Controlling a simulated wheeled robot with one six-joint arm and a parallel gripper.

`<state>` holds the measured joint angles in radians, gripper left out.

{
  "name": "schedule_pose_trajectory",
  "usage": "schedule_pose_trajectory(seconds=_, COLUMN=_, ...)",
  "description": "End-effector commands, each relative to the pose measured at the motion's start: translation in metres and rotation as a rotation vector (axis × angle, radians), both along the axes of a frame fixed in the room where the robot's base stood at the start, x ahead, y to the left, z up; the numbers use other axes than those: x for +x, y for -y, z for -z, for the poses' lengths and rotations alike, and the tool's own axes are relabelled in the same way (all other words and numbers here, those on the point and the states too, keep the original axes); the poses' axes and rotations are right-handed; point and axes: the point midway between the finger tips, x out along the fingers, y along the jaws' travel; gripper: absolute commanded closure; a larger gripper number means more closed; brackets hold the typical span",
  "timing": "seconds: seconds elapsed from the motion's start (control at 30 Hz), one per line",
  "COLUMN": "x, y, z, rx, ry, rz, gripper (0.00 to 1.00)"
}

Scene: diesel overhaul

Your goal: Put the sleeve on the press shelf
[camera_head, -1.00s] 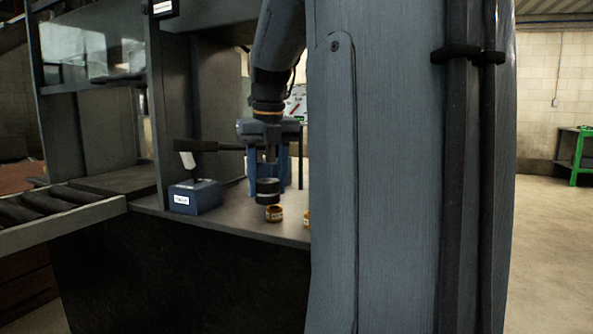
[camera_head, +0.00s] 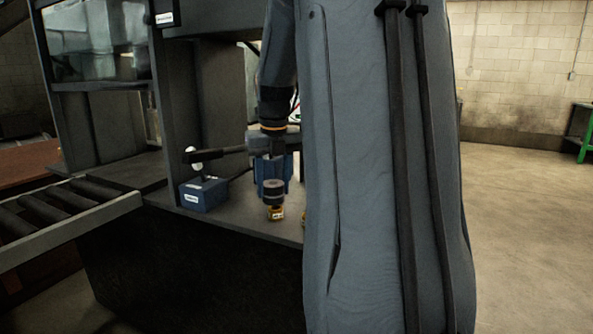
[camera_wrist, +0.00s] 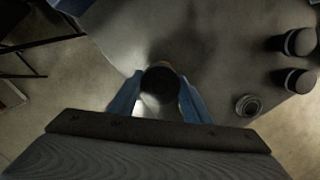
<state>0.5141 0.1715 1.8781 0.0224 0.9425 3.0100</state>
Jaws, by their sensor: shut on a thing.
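My gripper (camera_head: 273,178) has blue fingers and is shut on a dark, round sleeve (camera_head: 274,194), which stands upright below it. In the wrist view, the sleeve (camera_wrist: 158,82) shows end-on as a dark disc between the blue fingers of my gripper (camera_wrist: 160,97), with a tan edge behind it. In the head view, a brass-coloured ring (camera_head: 277,214) lies on the grey shelf (camera_head: 235,217), directly under the sleeve in the picture. I cannot tell whether sleeve and ring touch. I cannot be sure that this shelf is the press shelf.
A labelled blue box (camera_head: 203,195) stands left on the shelf, near a dark bar with a white end (camera_head: 193,157). A roller conveyor (camera_head: 60,208) adjoins at left. The wrist view shows two dark banded cylinders (camera_wrist: 299,42) and a small ring (camera_wrist: 247,105). My arm hides the right.

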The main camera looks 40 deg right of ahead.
Motion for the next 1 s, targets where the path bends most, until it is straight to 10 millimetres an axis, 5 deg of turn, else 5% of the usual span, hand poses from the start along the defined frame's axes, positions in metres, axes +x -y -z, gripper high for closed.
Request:
schedule_pose_trajectory(seconds=0.3, x=0.031, y=0.074, z=0.0, rx=-0.001, ry=0.001, rz=0.004, gripper=0.89)
schedule_pose_trajectory(seconds=0.5, x=0.044, y=0.104, z=0.0, rx=0.0, ry=0.002, rz=0.002, gripper=0.89)
schedule_pose_trajectory(seconds=0.77, x=0.05, y=0.12, z=0.0, rx=-0.001, ry=0.002, rz=0.001, gripper=0.89)
schedule_pose_trajectory(seconds=1.0, x=0.05, y=0.119, z=0.033, rx=0.0, ry=0.0, rz=0.0, gripper=0.89)
